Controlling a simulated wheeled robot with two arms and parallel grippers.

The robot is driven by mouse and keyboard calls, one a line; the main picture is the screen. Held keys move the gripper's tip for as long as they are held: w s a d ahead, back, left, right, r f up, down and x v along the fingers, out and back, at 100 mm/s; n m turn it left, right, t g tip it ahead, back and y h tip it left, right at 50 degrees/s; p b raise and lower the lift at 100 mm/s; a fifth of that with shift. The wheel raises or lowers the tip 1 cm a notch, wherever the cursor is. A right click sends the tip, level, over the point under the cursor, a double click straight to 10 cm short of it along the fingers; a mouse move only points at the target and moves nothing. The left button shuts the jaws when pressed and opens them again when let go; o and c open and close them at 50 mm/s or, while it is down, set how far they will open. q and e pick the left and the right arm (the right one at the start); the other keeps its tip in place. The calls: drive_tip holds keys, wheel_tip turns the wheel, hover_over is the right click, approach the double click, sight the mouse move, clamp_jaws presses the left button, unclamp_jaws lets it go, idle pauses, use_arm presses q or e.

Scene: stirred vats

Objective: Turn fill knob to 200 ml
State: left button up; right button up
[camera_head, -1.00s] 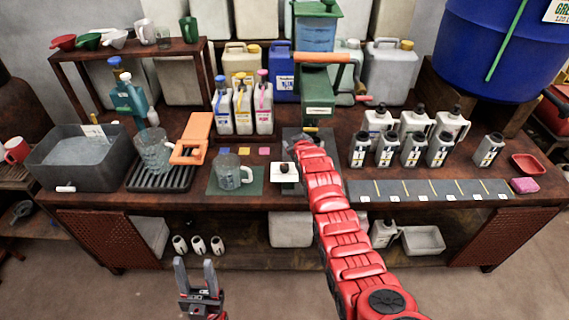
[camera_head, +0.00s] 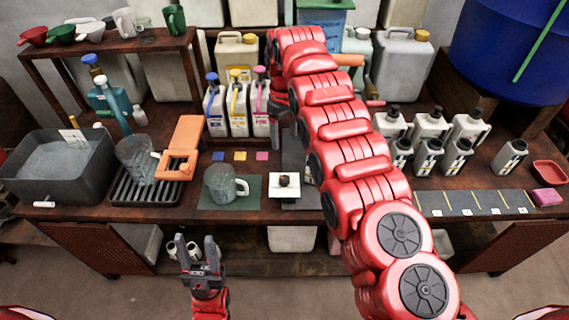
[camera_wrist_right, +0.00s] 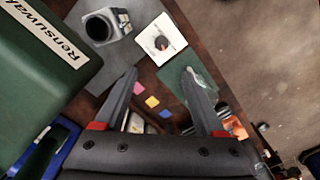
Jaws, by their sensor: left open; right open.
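A small dark knob (camera_head: 284,182) sits on a white square plate at the bench front, right of a glass mug (camera_head: 221,184). In the right wrist view the knob (camera_wrist_right: 161,43) and its plate lie beyond my fingertips. I cannot read any scale marks. My right gripper (camera_head: 280,112) is open and empty, above the bench behind the knob and partly hidden by its arm; its fingers (camera_wrist_right: 160,78) show apart in the wrist view. A green machine body (camera_wrist_right: 45,45) is beside it. My left gripper (camera_head: 194,244) is open and empty, in front of the bench.
A dark-mouthed container (camera_wrist_right: 105,24) stands on a grey plate near the knob. White jugs (camera_head: 240,110) stand behind the coloured cards. An orange-handled tool (camera_head: 182,147), a rack and a grey basin (camera_head: 60,168) are left. Several bottles (camera_head: 430,155) stand right.

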drive_tip(key=b, duration=0.7)
approach(284, 179)
wheel_tip(284, 179, down, 9)
drive_tip(key=shift+w+d+r+p, duration=0.1)
drive_tip(key=shift+r+p, duration=0.05)
drive_tip(key=shift+p, duration=0.55)
drive_tip(key=shift+c, duration=0.2)
clamp_jaws()
